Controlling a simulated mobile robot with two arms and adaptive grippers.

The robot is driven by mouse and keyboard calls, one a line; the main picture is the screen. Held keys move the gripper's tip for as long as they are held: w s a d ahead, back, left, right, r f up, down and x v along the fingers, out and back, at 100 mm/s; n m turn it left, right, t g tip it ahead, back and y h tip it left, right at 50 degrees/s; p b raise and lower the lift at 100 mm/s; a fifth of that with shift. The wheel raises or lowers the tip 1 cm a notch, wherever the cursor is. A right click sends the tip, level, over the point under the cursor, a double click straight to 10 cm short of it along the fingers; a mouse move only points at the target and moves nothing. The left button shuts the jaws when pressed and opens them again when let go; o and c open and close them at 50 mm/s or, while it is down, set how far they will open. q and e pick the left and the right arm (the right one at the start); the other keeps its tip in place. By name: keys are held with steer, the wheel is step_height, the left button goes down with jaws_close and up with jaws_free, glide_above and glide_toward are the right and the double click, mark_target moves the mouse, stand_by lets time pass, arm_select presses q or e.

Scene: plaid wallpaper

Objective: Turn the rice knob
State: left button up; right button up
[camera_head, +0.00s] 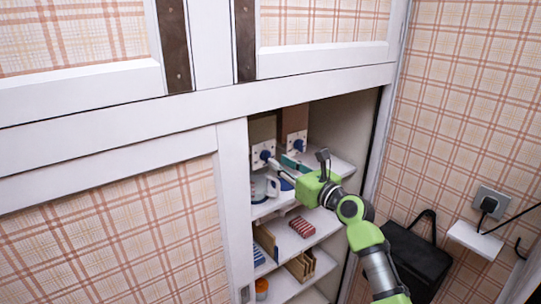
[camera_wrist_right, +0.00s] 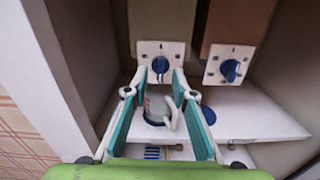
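Two dispensers with white plates and blue knobs hang inside the open cupboard. The left knob (camera_wrist_right: 160,65) sits on a plate under a beige box, and it also shows in the head view (camera_head: 264,155). The right knob (camera_wrist_right: 230,70) sits under a brown box and also shows in the head view (camera_head: 297,143). I cannot read which one is rice. My right gripper (camera_wrist_right: 159,78) is open, its teal fingers reaching toward the left knob, with the tips at either side of it. I cannot tell if they touch it. My left gripper is out of view.
A white mug (camera_wrist_right: 160,108) stands on the shelf (camera_wrist_right: 245,118) below the left dispenser, seen between my fingers. Lower shelves hold red boxes (camera_head: 301,227) and other goods. The cupboard's side walls are close. A black bag (camera_head: 417,258) hangs at the right wall.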

mark_target(270, 156)
steer(key=shift+x, duration=2.7)
steer(key=shift+d, duration=0.1)
jaws_close()
